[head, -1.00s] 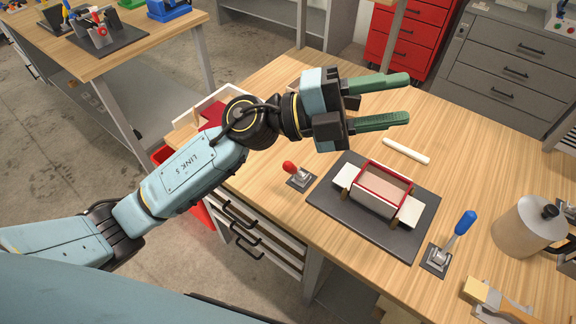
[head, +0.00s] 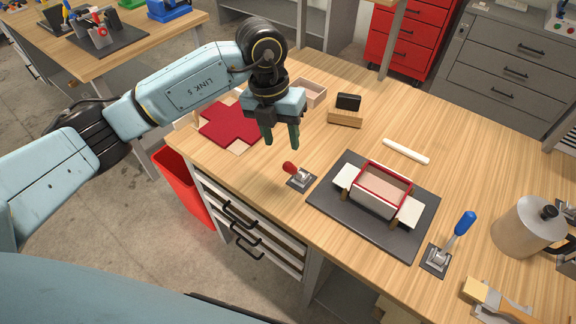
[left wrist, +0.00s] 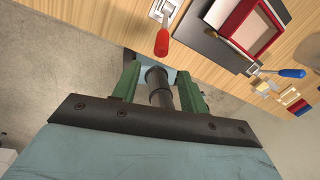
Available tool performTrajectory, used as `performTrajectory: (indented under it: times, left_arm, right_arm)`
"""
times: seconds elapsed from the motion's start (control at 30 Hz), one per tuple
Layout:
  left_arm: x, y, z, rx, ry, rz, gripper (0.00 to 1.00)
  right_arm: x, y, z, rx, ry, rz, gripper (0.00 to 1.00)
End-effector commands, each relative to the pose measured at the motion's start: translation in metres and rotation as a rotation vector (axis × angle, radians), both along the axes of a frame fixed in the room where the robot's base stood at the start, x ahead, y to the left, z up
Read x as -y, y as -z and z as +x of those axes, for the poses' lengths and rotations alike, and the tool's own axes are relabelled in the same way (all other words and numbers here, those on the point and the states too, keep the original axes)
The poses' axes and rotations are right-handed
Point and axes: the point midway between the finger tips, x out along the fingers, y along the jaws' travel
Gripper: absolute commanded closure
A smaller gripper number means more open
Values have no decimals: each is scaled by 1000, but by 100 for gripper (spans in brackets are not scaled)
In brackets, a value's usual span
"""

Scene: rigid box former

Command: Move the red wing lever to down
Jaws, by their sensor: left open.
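The red wing lever (head: 290,168) has a red grip that leans up and to the left from its small metal base at the left corner of the dark box former plate (head: 335,205). In the left wrist view the red grip (left wrist: 163,42) shows near the top, ahead of the fingers. My left gripper (head: 281,142) is open and empty, fingers pointing down, above the table just behind and left of the lever. It is apart from the lever. Its green fingers also show in the left wrist view (left wrist: 160,85). My right gripper is not in view.
The red-rimmed box (head: 382,190) sits on the former. A blue lever (head: 464,224) stands upright at its right corner. A red cross-shaped blank (head: 232,122) lies at the left. A white rod (head: 406,151), a wooden block (head: 346,115) and a metal pot (head: 525,228) stand around.

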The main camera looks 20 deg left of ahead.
Motion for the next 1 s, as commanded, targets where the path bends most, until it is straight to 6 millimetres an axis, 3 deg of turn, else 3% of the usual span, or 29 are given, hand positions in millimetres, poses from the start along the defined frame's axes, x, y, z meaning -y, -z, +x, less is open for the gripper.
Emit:
performTrajectory:
  times: [0.2,0.43,0.6,0.9,1.0]
  left_arm:
    - [8,48,-2,-5,2,-3,57]
    - [14,85,-2,-3,2,-4,57]
    - [16,97,-2,-1,2,-4,57]
    - [16,99,-2,0,3,-4,57]
    - [16,99,-2,0,3,-4,68]
  right_arm:
    - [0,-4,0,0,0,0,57]
    - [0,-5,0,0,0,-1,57]
    - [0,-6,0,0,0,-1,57]
    - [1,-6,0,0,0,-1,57]
    - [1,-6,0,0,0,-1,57]
